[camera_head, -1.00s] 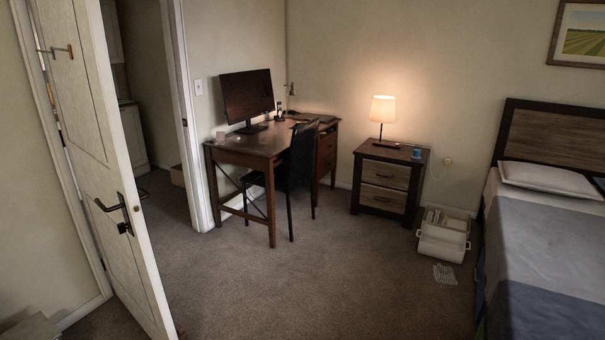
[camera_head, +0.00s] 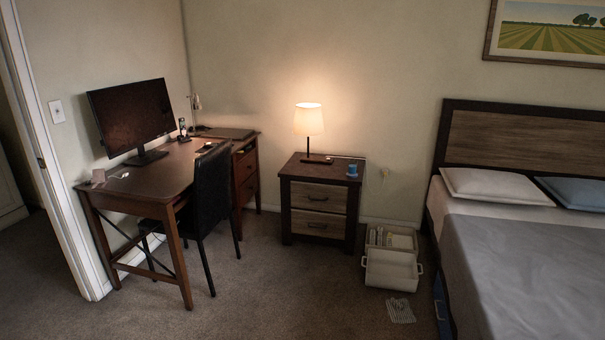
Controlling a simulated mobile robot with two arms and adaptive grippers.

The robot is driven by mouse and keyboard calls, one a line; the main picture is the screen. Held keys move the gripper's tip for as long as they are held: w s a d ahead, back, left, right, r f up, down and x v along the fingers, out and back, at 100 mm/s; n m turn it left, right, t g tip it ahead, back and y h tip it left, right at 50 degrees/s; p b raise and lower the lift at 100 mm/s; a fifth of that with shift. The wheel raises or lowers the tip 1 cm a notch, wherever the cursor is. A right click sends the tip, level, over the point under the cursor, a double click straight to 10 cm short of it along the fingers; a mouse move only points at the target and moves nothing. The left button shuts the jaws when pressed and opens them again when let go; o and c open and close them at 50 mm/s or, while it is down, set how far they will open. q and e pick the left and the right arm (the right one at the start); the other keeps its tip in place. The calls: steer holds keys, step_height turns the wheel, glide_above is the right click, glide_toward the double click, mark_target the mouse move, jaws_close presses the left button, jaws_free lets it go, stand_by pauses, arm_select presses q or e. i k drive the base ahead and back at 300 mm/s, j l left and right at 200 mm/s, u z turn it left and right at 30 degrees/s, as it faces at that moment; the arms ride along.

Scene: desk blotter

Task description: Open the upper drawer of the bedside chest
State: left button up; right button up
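The bedside chest (camera_head: 287,208) stands against the back wall, between the desk and the bed. It has a dark frame and two lighter wood drawer fronts. The upper drawer (camera_head: 318,198) looks shut and has a dark handle in its middle. The lower drawer (camera_head: 318,227) below it also looks shut. A lit lamp (camera_head: 308,121) and a small blue cup (camera_head: 352,170) stand on the chest top. Neither of my grippers shows in the head view.
A white bin or box (camera_head: 391,270) with things in it sits on the floor right of the chest, with a pale sheet (camera_head: 400,310) in front. The bed (camera_head: 520,270) fills the right side. A desk (camera_head: 150,185) and black chair (camera_head: 211,195) stand left. Carpet before the chest is clear.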

mark_target(306, 195)
steer(key=i+z, duration=0.2)
steer(key=i, duration=0.85)
steer(key=i+j+z, duration=0.15)
steer(key=i, duration=0.85)
